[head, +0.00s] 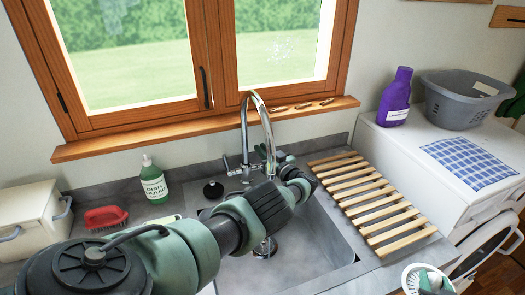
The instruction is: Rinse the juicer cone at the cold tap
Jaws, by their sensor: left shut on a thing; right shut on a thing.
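The chrome tap (262,118) rises behind the sink, its spout curving over the basin. A small handle (229,168) shows on its left side. My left arm crosses the sink, and my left gripper (284,159) is shut at the tap's right side, apparently on the handle there. That handle is mostly hidden by the gripper. My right gripper (432,281) is at the bottom right edge, shut on a white, rimmed thing that looks like the juicer cone (409,277). It is partly cut off and right of the sink, away from the spout. I cannot tell whether water runs.
The grey sink (325,240) has a drain (265,248). A slatted wooden rack (370,195) lies right of it. A green soap bottle (153,182), red brush (105,217) and white bin (30,218) stand left. A purple bottle (396,98) and grey basket (463,100) stand on the white machine.

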